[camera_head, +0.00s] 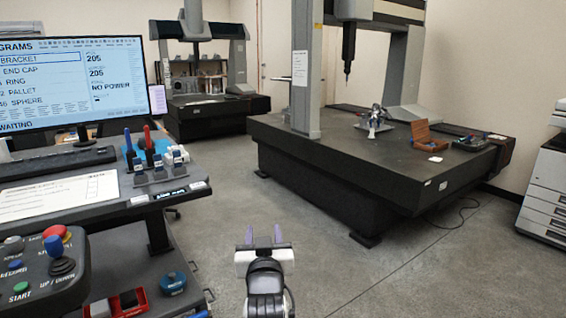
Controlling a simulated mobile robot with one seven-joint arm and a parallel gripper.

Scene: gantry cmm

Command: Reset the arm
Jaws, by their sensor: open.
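My gripper (263,236) is at the lower middle of the head view, at the end of my arm. Its two purple fingers stand apart and point away from me, with nothing between them. It is over the bare concrete floor, touching nothing that I can see. My arm is mostly out of the picture below; only the wrist end shows.
A desk (110,205) with a monitor (75,80) and a control pendant (40,268) stands close on the left. A gantry machine's dark table (340,150) fills the right middle. A printer (543,195) is at the right edge. The floor (330,255) between is clear.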

